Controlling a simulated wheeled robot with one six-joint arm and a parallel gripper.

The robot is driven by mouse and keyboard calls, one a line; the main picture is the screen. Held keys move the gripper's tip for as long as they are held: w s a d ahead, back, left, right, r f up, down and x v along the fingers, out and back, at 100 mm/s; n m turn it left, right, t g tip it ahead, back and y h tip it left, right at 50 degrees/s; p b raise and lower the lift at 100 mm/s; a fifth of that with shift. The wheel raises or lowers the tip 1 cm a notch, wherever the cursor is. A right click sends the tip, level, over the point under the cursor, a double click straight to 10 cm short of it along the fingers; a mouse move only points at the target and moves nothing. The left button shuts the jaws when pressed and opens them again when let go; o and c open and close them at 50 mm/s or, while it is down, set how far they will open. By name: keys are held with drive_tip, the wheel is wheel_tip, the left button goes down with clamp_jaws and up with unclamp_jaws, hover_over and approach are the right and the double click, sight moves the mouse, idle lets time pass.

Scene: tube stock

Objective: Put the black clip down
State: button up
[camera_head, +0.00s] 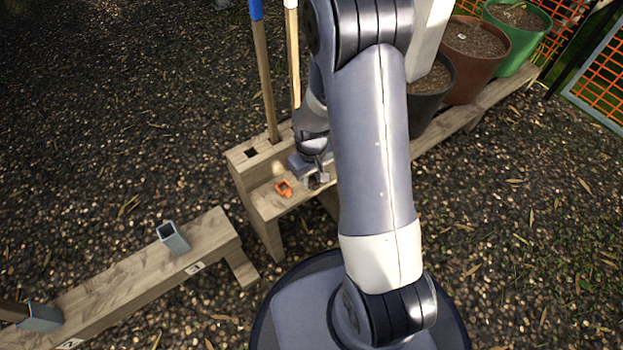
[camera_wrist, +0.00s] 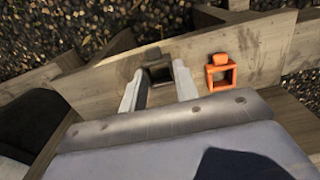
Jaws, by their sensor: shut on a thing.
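The black clip (camera_wrist: 159,72) is between the two fingertips of my gripper (camera_wrist: 158,82) in the wrist view. It looks dark grey, like a small frame with a knob. In the head view my gripper (camera_head: 318,178) is low over the wooden bench (camera_head: 262,206), largely hidden behind my own arm. I cannot tell whether the clip touches the wood. An orange clip (camera_head: 284,188) lies on the bench close by, to the left of my gripper there; in the wrist view the orange clip (camera_wrist: 220,73) is to the right, apart from the fingers.
A slotted wooden block (camera_head: 262,150) behind holds upright poles, one blue-topped (camera_head: 263,70). Pots of soil (camera_head: 474,45) line the bench at the upper right. A lower bench (camera_head: 130,275) at left bears a grey square tube (camera_head: 173,238). Gravel lies around.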

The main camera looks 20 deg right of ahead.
drive_tip(key=shift+f, duration=0.15)
drive_tip(key=o, duration=0.9)
drive_tip(key=shift+f, duration=0.15)
wheel_tip(320, 180, up, 12)
drive_tip(key=p, duration=0.5)
drive_tip(key=shift+r, duration=0.2)
